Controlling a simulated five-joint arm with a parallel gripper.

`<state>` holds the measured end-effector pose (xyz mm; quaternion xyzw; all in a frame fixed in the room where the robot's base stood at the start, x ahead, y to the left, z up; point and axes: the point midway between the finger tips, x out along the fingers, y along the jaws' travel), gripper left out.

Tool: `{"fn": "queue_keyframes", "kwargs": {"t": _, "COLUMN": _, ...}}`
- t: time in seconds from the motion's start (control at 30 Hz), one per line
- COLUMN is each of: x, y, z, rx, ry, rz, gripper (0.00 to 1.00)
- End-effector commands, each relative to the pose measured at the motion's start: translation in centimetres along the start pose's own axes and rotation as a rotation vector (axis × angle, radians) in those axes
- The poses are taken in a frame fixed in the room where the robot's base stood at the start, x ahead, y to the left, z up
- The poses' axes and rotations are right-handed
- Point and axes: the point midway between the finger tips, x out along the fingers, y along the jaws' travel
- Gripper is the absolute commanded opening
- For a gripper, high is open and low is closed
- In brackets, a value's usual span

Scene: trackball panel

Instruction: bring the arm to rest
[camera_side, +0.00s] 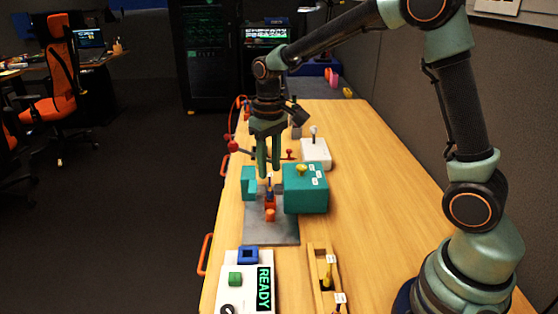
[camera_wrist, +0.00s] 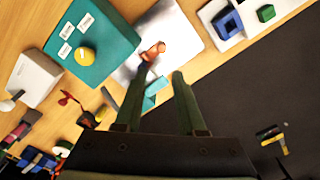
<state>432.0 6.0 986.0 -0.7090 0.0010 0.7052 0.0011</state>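My gripper (camera_side: 269,172) points down in the side view, above the grey plate, just left of the teal box. In the wrist view its two fingers (camera_wrist: 160,76) stand apart with nothing held between them. The teal box (camera_side: 307,196) carries a yellow ball (camera_side: 301,169) and small white labels on top; the box (camera_wrist: 110,36) and ball (camera_wrist: 85,55) also show in the wrist view. A small orange piece (camera_side: 270,214) is on the grey plate (camera_side: 272,235), below my gripper. A teal block (camera_side: 248,184) stands left of the gripper.
A white panel (camera_side: 233,262) with a blue square frame, a green block and a READY display lies in front. A wooden tray (camera_side: 314,268) with yellow-handled parts is beside it. A white box (camera_side: 317,155) stands behind the teal box. The table's right side is mostly clear.

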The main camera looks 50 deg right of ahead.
Motion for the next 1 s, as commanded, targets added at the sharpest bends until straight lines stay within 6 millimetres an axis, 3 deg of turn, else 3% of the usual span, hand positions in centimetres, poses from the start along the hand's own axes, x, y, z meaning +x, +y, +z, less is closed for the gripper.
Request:
{"fn": "queue_keyframes", "kwargs": {"t": 0.17, "x": -0.2, "y": 0.0, "z": 0.1, "rx": 0.000, "ry": 0.006, "rz": 0.000, "gripper": 0.39}}
{"fn": "queue_keyframes", "kwargs": {"t": 0.37, "x": -3.2, "y": 0.1, "z": 1.8, "rx": 0.000, "ry": 0.076, "rz": -0.001, "gripper": 0.39}}
{"fn": "queue_keyframes", "kwargs": {"t": 0.7, "x": -8.5, "y": 0.4, "z": 8.0, "rx": -0.001, "ry": 0.271, "rz": -0.002, "gripper": 0.39}}
{"fn": "queue_keyframes", "kwargs": {"t": 1.0, "x": -9.8, "y": 0.6, "z": 13.0, "rx": -0.002, "ry": 0.429, "rz": -0.001, "gripper": 0.39}}
